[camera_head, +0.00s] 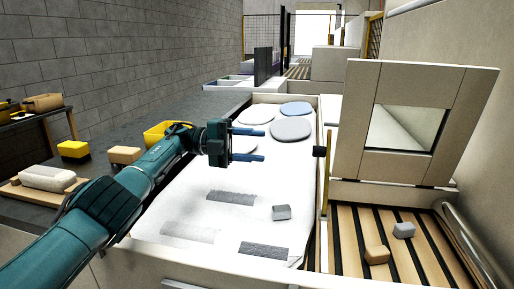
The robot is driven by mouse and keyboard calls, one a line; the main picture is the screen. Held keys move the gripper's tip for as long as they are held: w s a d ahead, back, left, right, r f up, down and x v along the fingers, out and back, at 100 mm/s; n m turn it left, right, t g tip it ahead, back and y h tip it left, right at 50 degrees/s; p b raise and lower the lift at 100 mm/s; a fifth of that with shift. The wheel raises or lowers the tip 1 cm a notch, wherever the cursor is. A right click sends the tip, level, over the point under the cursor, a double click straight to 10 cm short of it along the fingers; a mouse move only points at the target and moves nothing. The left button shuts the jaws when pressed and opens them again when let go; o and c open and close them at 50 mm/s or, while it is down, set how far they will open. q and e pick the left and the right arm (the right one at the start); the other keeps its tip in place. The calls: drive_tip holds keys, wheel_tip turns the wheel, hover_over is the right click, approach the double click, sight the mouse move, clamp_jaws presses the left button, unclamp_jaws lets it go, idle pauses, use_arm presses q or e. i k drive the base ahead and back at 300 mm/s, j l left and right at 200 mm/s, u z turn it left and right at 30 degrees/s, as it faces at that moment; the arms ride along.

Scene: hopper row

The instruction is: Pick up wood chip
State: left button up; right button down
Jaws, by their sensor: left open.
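A small tan block (376,255), which looks most like a wood chip, lies on the slatted wooden rack at the lower right. Another tan block (125,155) sits on the dark counter at the left. I cannot tell for certain which one is the wood chip. My left gripper (264,145) is open and empty, with its two blue fingers pointing right over the white-lined bin. It is far up and left of the tan block on the rack, and right of the one on the counter. My right gripper is not in view.
A grey block (281,213) and dark grey strips (263,249) lie on the white liner (190,200), with round pads (291,128) at its far end. A light grey block (404,230) lies on the rack (345,235). A raised windowed panel (355,125) stands behind the rack.

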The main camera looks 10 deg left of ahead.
sight(378, 255)
drive_tip(key=k, duration=1.5)
